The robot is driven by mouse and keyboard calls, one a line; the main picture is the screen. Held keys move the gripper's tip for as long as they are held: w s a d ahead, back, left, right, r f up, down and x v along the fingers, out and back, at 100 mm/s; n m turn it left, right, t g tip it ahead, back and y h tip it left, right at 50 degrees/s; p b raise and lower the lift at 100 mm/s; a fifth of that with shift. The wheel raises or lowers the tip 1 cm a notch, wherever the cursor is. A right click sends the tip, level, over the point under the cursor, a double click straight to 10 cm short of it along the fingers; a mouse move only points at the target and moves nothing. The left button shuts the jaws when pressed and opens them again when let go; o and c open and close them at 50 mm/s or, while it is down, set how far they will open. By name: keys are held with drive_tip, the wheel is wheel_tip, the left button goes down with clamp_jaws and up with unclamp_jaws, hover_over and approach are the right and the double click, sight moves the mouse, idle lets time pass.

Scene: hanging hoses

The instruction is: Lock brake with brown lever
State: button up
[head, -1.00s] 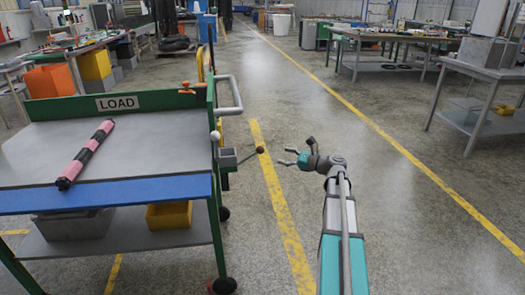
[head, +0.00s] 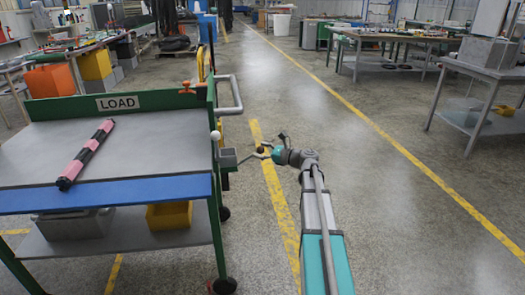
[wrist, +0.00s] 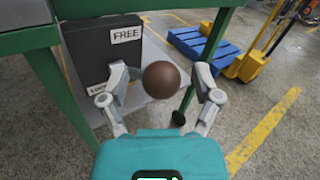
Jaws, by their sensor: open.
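The brown lever's round knob (head: 260,149) sticks out from the right side of the green LOAD cart (head: 120,193). In the wrist view the brown knob (wrist: 167,78) is large and lies between my open fingers. Its stem is mostly hidden behind the knob. The dark brake box (wrist: 100,55) behind it carries a FREE label (wrist: 126,35) at the top and a partly covered lower label starting "LO". The box also shows in the head view (head: 228,158). My gripper (head: 270,146) is open around the knob; I cannot tell whether a finger touches it.
A white knob (head: 215,135) and a grey handle (head: 232,95) are on the cart's right side. A pink and black bar (head: 87,154) lies on the cart top. In the wrist view a blue pallet (wrist: 207,42) stands beyond. The floor right of the cart is open.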

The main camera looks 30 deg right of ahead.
clamp_jaws()
drive_tip(key=shift+d, duration=0.3)
drive_tip(key=shift+f, duration=0.1)
drive_tip(key=shift+f+b, duration=0.1)
drive_tip(key=shift+b, duration=0.2)
